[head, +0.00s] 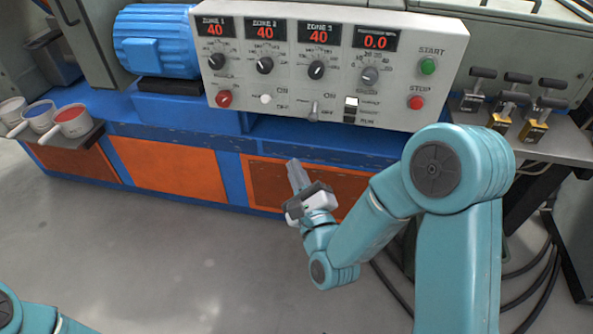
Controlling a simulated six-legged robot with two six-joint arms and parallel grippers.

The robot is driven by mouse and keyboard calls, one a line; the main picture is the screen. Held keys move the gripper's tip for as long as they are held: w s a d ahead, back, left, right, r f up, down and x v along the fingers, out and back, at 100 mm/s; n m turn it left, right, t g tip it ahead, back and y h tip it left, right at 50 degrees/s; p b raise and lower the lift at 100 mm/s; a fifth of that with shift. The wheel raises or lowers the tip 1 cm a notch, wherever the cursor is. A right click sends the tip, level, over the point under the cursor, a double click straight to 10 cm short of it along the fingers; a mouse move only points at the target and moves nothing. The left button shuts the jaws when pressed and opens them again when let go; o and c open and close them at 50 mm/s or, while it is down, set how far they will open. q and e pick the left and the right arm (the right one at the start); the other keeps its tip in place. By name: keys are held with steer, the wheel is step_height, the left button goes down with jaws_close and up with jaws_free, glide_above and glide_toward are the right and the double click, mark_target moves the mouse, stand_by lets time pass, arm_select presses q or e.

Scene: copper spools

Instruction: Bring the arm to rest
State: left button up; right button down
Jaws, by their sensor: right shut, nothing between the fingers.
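My right gripper (297,177) is shut and empty. It is held in front of the orange lower panels of the blue machine (223,134), below the control panel, with its fingers pointing up toward the machine. Whether it touches the panel behind it, I cannot tell. My right arm comes in from the lower right and bends at a large round joint. Of my left arm, only a teal part shows at the lower left corner; its gripper is out of view.
The control panel (330,97) has knobs, switches and red displays reading 40, 40, 40 and 0.0. Several scoops (72,120) sit on a left shelf. Several dark-handled tools (508,100) stand on a right shelf. Black cables (535,285) lie at lower right. The grey floor (170,260) is clear.

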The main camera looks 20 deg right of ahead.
stand_by(0.3)
steer(key=s+f+n+g+y, duration=0.1)
steer(key=s+f+n+g, duration=0.3)
steer(key=f, duration=0.8)
steer(key=s+f+n+g+y, duration=0.1)
steer(key=f+n+g, duration=0.3)
steer(key=f, duration=0.8)
steer(key=s+a+f+n+g+y, duration=0.2)
steer(key=s+a+f+n+g, duration=0.15)
steer(key=s+n+g, duration=0.4)
steer(key=s+a+f+n+g+y, duration=0.1)
steer(key=s+a+f+n+g, duration=0.3)
steer(key=s+n, duration=0.6)
step_height(320, 180, up, 29)
steer(key=n+p, duration=0.1)
steer(key=p, duration=2.9)
steer(key=shift+d, duration=0.3)
